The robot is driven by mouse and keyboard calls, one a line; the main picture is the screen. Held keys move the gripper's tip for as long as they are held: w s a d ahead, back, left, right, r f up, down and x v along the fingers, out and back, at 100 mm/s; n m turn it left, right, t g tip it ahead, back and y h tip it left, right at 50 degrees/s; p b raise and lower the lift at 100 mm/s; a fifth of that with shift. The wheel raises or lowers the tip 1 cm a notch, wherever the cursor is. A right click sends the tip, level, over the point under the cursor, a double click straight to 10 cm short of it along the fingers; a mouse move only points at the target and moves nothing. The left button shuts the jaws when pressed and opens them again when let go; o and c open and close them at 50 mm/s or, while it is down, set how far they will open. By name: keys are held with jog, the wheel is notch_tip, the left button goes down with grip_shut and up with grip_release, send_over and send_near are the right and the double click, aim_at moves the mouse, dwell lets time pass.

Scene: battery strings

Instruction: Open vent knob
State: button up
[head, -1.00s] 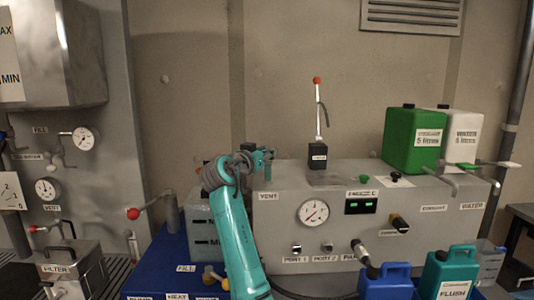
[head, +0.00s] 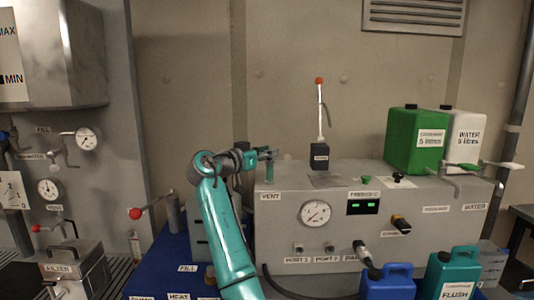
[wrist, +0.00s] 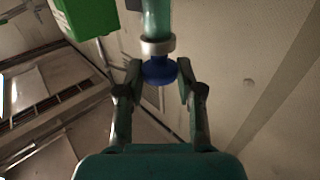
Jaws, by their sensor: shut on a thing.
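The vent knob (wrist: 160,71) is blue and sits against a metal collar (wrist: 158,46) on a teal cylinder (wrist: 157,18) in the wrist view. My gripper (wrist: 161,75) has one finger on each side of the knob and is shut on it. In the head view my gripper (head: 267,154) is at the top of a short teal post (head: 269,170), above the VENT label (head: 270,197) at the left end of the grey console (head: 300,240). The knob itself is too small and covered to make out in the head view.
A black box with a red-tipped rod (head: 319,154) stands on the console to the right of my gripper. Green (head: 411,139) and white (head: 464,140) canisters stand farther right. A red-ended lever (head: 135,213) juts out at the left.

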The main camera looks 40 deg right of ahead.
jog(key=o, duration=1.1)
jog(key=shift+f, duration=0.1)
notch_tip(320, 180, up, 10)
jog(key=shift+r, duration=0.1)
